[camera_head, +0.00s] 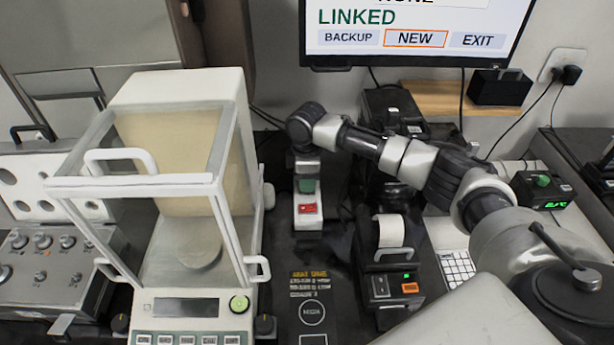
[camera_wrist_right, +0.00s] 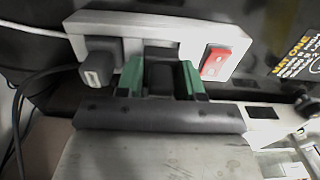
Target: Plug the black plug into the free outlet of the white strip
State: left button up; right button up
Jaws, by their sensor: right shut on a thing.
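The white strip (camera_wrist_right: 190,25) lies on the dark table and shows a red switch at its right end in the right wrist view. In the head view the strip (camera_head: 310,222) is partly hidden by my right gripper (camera_head: 306,184). In the right wrist view my right gripper (camera_wrist_right: 162,82), with green fingertips, is shut on the black plug (camera_wrist_right: 163,72). The plug is over the middle of the strip, between another plug (camera_wrist_right: 98,68) and the switch. The outlet under it is hidden, and I cannot tell how deep the plug sits. My left gripper is out of view.
A balance with a clear draft shield (camera_head: 190,250) stands left of the strip. A printer (camera_head: 388,270) with a paper roll stands to its right. A screen (camera_head: 415,30) hangs at the back. A cable (camera_wrist_right: 22,85) runs at the left in the wrist view.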

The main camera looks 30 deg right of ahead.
jog(key=shift+f, duration=0.9)
jog(key=o, duration=1)
notch_tip(320, 180, up, 11)
jog(key=shift+f, duration=0.15)
